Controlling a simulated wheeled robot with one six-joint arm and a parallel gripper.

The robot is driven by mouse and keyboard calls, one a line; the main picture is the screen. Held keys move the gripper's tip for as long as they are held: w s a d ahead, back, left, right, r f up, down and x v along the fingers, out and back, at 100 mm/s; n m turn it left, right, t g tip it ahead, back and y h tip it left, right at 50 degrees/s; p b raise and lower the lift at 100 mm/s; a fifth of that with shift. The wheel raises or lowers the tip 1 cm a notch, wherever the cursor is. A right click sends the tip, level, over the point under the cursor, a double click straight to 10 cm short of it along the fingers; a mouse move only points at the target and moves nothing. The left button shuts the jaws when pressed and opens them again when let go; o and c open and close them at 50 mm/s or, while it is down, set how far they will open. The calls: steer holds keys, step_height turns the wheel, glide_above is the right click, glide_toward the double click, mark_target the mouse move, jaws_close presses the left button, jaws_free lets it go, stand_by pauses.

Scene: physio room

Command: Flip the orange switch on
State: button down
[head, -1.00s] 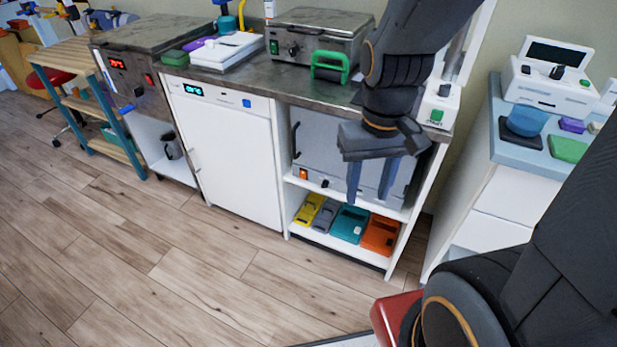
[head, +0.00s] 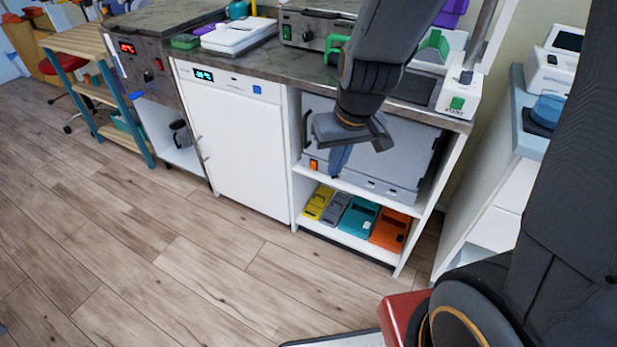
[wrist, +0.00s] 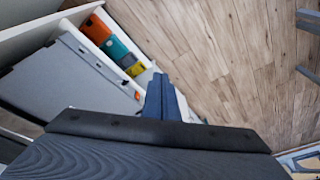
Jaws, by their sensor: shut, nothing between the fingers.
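The orange switch (head: 313,165) is a small rocker at the lower left of the front of a grey box appliance (head: 390,160) on the upper shelf of the white open unit. Its on or off position is too small to tell. My gripper (head: 338,171) is shut and empty, in front of the appliance and just right of the switch in the head view. In the wrist view, its fingers (wrist: 158,80) are together, and a small orange patch, likely the switch (wrist: 137,95), shows just left of them. I see no clear contact.
The lower shelf holds yellow, grey, teal and orange (head: 390,229) cases. A white door appliance (head: 235,140) with a blue button stands left of the open unit. The counter (head: 290,67) overhangs the shelves. The wooden floor (head: 190,270) in front is clear.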

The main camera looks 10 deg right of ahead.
mark_target(312, 169)
steer(key=w+a+f+n+t+h+b, duration=0.1)
steer(key=w+a+f+n+t+b, duration=0.15)
steer(key=w+a+f+b, duration=0.5)
steer(key=w+a+f+n+t+h+b, duration=0.2)
steer(key=w+f+t+b, duration=0.15)
steer(key=w+f, duration=0.85)
step_height(312, 169, down, 12)
steer(key=n+t+h+b, duration=0.4)
steer(key=h+b, duration=0.3)
steer(key=b, duration=0.1)
steer(key=shift+s+a+r+t+h, duration=0.25)
steer(key=shift+a+t+h, duration=0.05)
steer(key=shift+t+h, duration=0.1)
steer(key=shift+w+n, duration=0.1)
steer(key=shift+n, duration=0.15)
steer(key=b+x, duration=0.3)
steer(key=x, duration=1.1)
steer(key=shift+b, duration=0.4)
steer(key=shift+a+f, duration=0.1)
steer(key=shift+a, duration=0.05)
